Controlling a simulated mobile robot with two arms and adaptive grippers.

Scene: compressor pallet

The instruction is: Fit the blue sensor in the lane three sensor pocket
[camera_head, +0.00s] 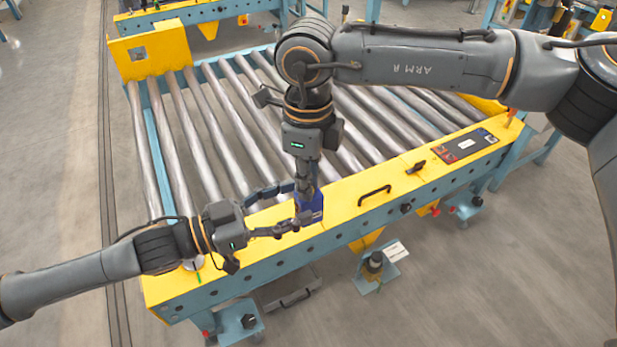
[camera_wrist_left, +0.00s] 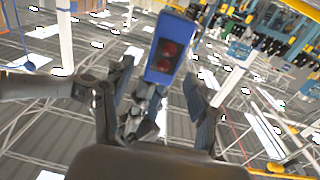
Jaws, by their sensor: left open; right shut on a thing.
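The blue sensor (camera_head: 312,208) is above the yellow front rail of the roller conveyor, held from above by my right gripper (camera_head: 306,186), which is shut on it. In the left wrist view the sensor (camera_wrist_left: 166,48) shows a blue housing with two round red lenses. My left gripper (camera_head: 297,204) reaches in from the left with its fingers open close to the sensor. In the left wrist view its fingers (camera_wrist_left: 158,84) are spread below the sensor. I cannot tell whether they touch it. I cannot make out the lane three sensor pocket.
The yellow rail (camera_head: 345,203) carries a black handle (camera_head: 375,195), a small black part (camera_head: 416,167) and a control panel (camera_head: 468,146). Metal rollers (camera_head: 212,125) lie behind it. A small blue stand (camera_head: 376,272) is on the floor in front.

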